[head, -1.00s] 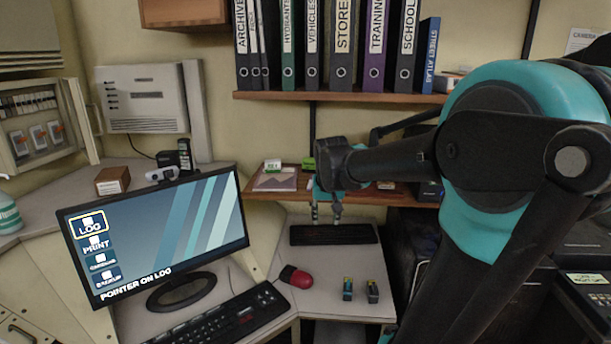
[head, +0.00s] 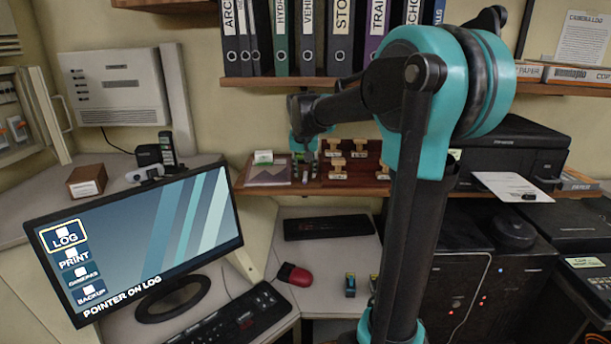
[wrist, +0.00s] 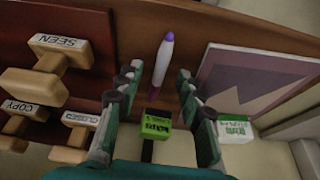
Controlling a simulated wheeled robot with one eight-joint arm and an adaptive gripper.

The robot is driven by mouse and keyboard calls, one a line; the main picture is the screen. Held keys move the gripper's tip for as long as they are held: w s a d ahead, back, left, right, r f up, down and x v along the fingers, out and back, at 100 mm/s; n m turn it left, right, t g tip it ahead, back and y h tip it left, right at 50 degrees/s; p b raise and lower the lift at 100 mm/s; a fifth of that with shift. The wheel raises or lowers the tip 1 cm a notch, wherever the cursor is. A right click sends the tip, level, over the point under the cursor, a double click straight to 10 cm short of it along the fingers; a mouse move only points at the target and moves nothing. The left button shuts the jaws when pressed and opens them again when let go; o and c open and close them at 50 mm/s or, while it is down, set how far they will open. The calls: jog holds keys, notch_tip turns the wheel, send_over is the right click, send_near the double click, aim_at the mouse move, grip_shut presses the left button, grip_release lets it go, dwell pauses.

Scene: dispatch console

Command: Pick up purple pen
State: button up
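The pen (wrist: 163,62), white-bodied with a purple end, lies on the brown wooden shelf in the wrist view. My gripper (wrist: 160,78) is open, with its fingers on either side of the pen's line. The pen shows in the gap near the fingertips; I cannot tell whether they touch it. In the head view my gripper (head: 304,172) points down over the small shelf (head: 345,188) under the binders. I cannot make out the pen there.
A green labelled box (wrist: 158,124) sits between the fingers, closer to the palm. Wooden stamps (wrist: 60,65) stand to the left. A green-white box (wrist: 236,128) and a mauve-and-grey picture (wrist: 250,82) lie to the right. The monitor (head: 140,240) stands below left in the head view.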

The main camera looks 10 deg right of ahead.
jog(key=shift+w+f, duration=0.1)
jog(key=shift+f, duration=0.2)
jog(key=shift+c, duration=0.3)
grip_shut()
